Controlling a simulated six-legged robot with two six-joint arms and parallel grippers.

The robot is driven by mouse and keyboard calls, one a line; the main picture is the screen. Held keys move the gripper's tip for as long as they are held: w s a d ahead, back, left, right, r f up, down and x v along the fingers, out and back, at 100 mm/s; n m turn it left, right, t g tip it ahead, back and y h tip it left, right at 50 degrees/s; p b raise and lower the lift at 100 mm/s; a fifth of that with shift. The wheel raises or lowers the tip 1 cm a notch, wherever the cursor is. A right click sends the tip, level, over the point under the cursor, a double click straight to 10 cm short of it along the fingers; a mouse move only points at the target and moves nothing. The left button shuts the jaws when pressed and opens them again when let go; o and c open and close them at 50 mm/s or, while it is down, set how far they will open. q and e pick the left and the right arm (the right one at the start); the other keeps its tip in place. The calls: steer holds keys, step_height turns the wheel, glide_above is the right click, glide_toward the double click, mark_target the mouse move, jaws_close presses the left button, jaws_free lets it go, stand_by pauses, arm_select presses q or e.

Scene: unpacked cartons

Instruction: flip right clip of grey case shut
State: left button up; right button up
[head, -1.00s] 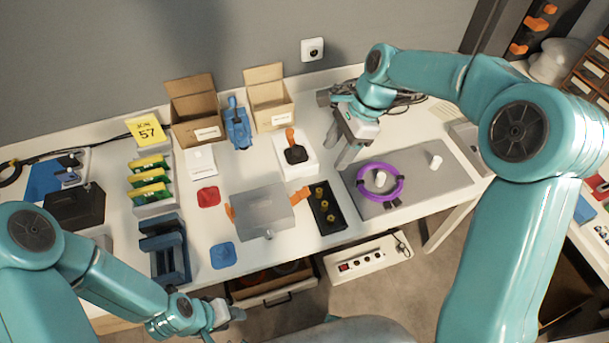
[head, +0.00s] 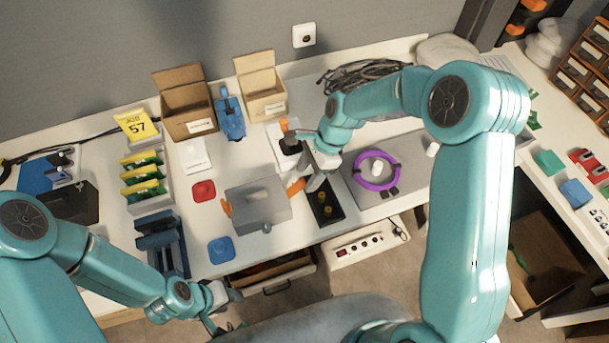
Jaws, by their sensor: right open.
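The grey case (head: 256,207) lies on the table with its lid down. Its left orange clip (head: 226,207) sticks out at the left side. Its right orange clip (head: 296,187) sticks out at the right side, close to my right gripper. My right gripper (head: 308,188) is open, just right of that clip, above the black tray; I cannot tell whether it touches the clip. My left gripper (head: 226,318) is low at the front edge, away from the case, and its fingers are too small and partly hidden to read.
The black tray (head: 326,220) with brass-coloured parts stands just right of the case. A purple ring (head: 361,181) lies on a grey mat (head: 411,167) further right. A red piece (head: 203,191) and a blue piece (head: 220,250) lie left of the case. Open cartons (head: 188,112) stand behind.

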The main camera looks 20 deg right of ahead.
mark_target(295, 188)
steer(key=shift+w+x, duration=0.2)
steer(key=shift+x, duration=0.95)
steer(key=shift+s+f, duration=0.15)
steer(key=shift+f, duration=0.1)
steer(key=c, duration=0.4)
jaws_close()
